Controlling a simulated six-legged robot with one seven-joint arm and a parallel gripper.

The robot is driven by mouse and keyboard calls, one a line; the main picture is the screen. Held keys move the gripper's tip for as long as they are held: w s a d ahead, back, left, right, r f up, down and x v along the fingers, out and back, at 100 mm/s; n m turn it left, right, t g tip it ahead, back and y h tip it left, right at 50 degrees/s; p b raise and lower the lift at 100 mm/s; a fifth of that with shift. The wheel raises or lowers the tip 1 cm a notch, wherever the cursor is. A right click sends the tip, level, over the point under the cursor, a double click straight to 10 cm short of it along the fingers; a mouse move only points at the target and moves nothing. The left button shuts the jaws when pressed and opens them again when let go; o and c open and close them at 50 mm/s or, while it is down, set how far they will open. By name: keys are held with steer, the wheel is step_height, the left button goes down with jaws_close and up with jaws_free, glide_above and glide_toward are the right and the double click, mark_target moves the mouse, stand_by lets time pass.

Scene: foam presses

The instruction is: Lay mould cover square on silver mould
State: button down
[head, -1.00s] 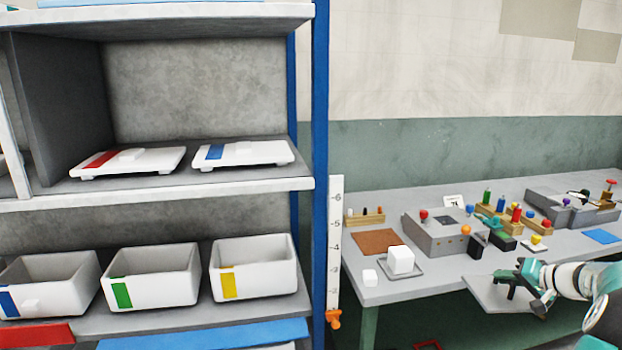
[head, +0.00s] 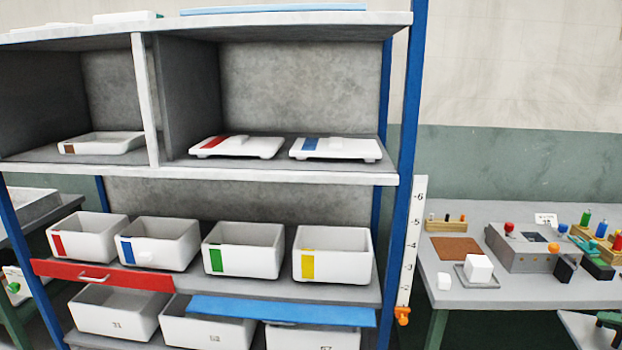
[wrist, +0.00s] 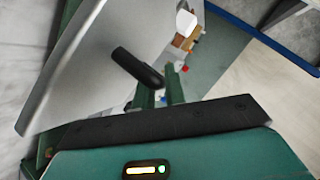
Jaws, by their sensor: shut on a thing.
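A flat pale grey plate with a black bar handle, which I take for the mould cover (wrist: 95,65), fills the upper left of the wrist view, tilted in the picture. My gripper (wrist: 160,88) is shut at the handle, and its green fingers partly hide the grip. In the head view a corner of the cover (head: 583,327) shows at the lower right edge, with part of my gripper (head: 608,318) over it.
A grey workbench (head: 450,290) carries a press block (head: 525,250) and white cubes (head: 479,268).

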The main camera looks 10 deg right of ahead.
steer(key=w+a+f+m+h, duration=0.1)
steer(key=w+a+f, duration=0.8)
steer(key=w+a, duration=0.15)
steer(key=w+a+f, duration=0.9)
steer(key=a, duration=0.3)
steer(key=w+a+f, duration=0.1)
steer(key=w+a, duration=0.1)
steer(key=a, duration=1.5)
steer(key=w+a+f, duration=0.1)
steer(key=w+a, duration=0.1)
steer(key=a, duration=1.6)
steer(key=s+f, duration=0.4)
steer(key=f, duration=0.2)
steer(key=shift+s+n+y, duration=0.35)
steer(key=shift+n+y, duration=0.05)
